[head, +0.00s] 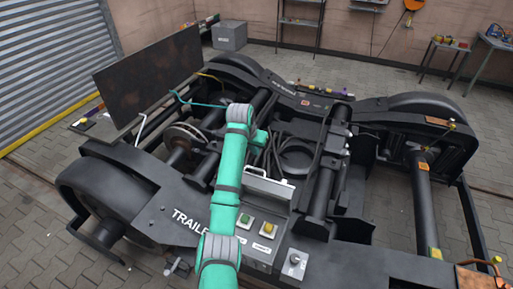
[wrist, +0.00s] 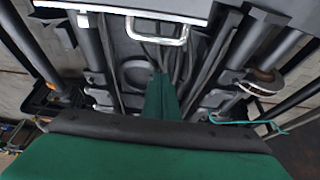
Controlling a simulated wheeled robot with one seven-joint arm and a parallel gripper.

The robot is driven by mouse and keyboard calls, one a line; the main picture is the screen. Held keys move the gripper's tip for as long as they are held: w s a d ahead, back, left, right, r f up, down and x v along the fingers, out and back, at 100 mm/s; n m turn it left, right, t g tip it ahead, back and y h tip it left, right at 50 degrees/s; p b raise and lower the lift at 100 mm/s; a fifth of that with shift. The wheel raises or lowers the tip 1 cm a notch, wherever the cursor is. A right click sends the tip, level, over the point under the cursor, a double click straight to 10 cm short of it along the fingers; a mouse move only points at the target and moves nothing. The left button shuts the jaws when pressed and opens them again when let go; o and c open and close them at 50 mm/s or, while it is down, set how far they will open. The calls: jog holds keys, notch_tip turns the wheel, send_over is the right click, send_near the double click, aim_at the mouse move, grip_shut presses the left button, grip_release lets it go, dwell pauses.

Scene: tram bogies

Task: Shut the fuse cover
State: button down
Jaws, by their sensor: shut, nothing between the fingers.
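The fuse cover (head: 270,187) is a pale grey panel on the control box, just behind the push buttons in the head view. It looks tilted up, but I cannot tell its exact angle. Its light metal handle (head: 257,172) is on the far edge. In the wrist view the cover (wrist: 190,8) crosses the top, with the looped handle (wrist: 157,38) below it. My green gripper (wrist: 163,98) is shut and empty, apart from the handle in that view. In the head view my gripper (head: 258,139) is partly hidden by my arm, beyond the cover.
The control box has a green button (head: 245,219), a yellow button (head: 268,228) and a switch (head: 294,259). Black cables (head: 290,155) and bogie beams lie around the gripper. A large dark plate (head: 150,75) stands at the left. A teal hose (head: 195,103) runs behind my arm.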

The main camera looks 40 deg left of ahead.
jog(key=shift+s+d+f, duration=0.1)
jog(key=shift+s+f, duration=0.15)
jog(key=shift+f, duration=0.65)
jog(key=shift+s+f, duration=0.25)
jog(key=shift+f, duration=0.65)
jog(key=shift+s+d+f, duration=0.1)
jog(key=shift+s+f, duration=0.15)
jog(key=shift+f, duration=0.65)
jog(key=shift+s, duration=0.15)
